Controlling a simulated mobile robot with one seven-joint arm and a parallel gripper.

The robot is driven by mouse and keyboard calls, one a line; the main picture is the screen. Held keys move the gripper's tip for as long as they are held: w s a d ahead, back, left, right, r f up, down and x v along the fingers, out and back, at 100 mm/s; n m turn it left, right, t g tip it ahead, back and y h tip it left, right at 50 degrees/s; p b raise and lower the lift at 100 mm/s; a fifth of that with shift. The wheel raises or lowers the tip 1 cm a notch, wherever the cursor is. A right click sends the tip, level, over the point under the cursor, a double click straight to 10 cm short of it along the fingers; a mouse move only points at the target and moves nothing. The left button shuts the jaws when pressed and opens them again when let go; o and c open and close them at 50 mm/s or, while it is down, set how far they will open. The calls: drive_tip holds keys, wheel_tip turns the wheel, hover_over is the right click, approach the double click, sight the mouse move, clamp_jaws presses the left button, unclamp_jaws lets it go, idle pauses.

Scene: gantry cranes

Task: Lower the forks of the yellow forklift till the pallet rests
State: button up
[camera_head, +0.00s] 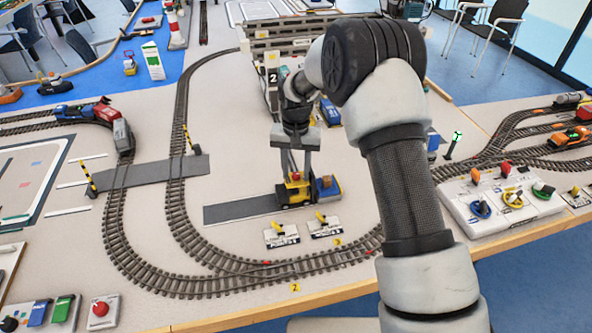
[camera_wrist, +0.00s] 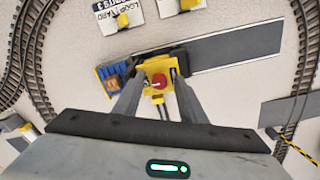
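The yellow forklift (camera_head: 290,196) stands on a dark grey strip in the middle of the table. It also shows in the wrist view (camera_wrist: 148,65), with a red round part (camera_wrist: 160,80) on top. A blue pallet (camera_head: 327,194) with an orange-brown load is at its right end in the head view; in the wrist view the pallet (camera_wrist: 101,71) is at the left. The forks are hidden, and I cannot tell whether the pallet touches the table. My gripper (camera_head: 295,172) points down over the forklift, fingers apart on either side of the red part; contact is unclear.
Two labelled plates with yellow levers (camera_head: 281,234) (camera_head: 325,227) lie in front of the forklift. Curved rail track (camera_head: 176,215) runs on the left and front. A white control box (camera_head: 503,203) with coloured knobs stands at the right. A grey rack (camera_head: 283,40) stands behind.

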clamp_jaws()
drive_tip(key=shift+n, duration=0.3)
drive_tip(key=n, duration=0.4)
drive_tip(key=shift+d, duration=0.1)
drive_tip(key=n, duration=0.5)
drive_tip(key=shift+d+n, duration=0.1)
drive_tip(key=shift+n, duration=0.2)
idle(0.4)
